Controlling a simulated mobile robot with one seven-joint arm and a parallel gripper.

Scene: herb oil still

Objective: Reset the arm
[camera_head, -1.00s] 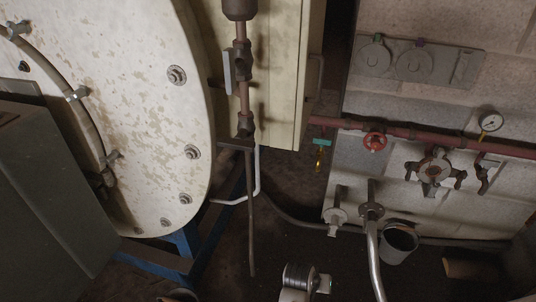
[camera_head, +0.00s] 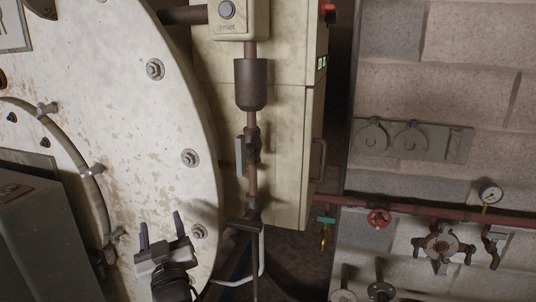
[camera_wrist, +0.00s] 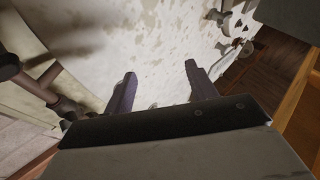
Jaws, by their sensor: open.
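My gripper (camera_head: 161,229) is open and empty, its two dark fingers pointing up in front of the lower right of a large round cream vessel door (camera_head: 130,110). In the wrist view my gripper (camera_wrist: 158,85) also shows with its fingers apart and nothing between them. The worn cream surface of the vessel (camera_wrist: 150,50) fills the space past the fingers. I cannot tell how far the fingertips are from that surface.
A cream cabinet (camera_head: 290,150) with a vertical pipe (camera_head: 250,120) and a reset button (camera_head: 226,9) stands right of the vessel. A red pipe (camera_head: 410,207) with a red valve wheel (camera_head: 379,218) and a gauge (camera_head: 491,194) runs along the block wall. A grey box (camera_head: 40,240) is lower left.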

